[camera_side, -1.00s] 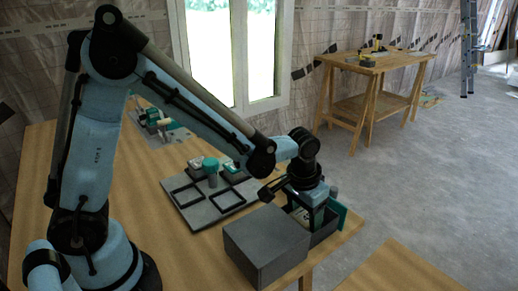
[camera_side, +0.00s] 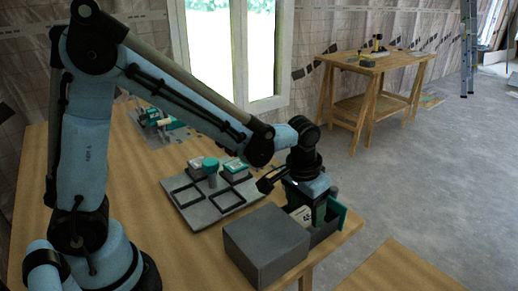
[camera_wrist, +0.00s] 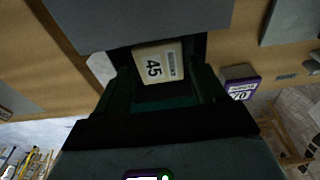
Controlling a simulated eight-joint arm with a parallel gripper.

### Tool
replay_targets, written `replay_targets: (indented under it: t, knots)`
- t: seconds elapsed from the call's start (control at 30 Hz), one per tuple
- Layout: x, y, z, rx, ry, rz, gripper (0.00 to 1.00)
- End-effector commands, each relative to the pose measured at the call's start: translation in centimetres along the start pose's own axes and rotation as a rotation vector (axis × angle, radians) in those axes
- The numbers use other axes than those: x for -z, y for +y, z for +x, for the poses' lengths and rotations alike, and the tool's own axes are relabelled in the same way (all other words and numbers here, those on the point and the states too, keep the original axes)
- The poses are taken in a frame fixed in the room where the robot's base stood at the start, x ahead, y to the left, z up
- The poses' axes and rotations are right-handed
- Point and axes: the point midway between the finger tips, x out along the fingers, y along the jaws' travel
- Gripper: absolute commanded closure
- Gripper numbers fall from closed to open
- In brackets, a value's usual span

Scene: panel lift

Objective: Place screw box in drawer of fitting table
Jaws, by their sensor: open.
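The screw box, with a pale label, sits in the open drawer (camera_side: 301,214). The box's lower part is hidden.
A grey tray (camera_side: 211,214) with black square frames lies behind the drawer unit, holding small boxes (camera_side: 236,169) and a teal-topped cylinder (camera_side: 210,170). Small items lie farther back on the wooden table (camera_side: 90,165). Another wooden surface (camera_side: 400,270) is at the lower right.

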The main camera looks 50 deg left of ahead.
Motion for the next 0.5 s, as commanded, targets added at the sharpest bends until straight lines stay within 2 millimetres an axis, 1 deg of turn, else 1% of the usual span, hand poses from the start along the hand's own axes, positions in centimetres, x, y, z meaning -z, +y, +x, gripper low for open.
replay_targets:
  t: [0.03,0.3,0.5]
  knots:
    - [-0.1,0.0,-0.9,0.000,0.000,0.000,0.30]
    - [0.0,0.0,-5.5,0.000,0.000,0.001,0.30]
    - [0.0,0.0,-8.2,0.000,0.000,0.001,0.30]
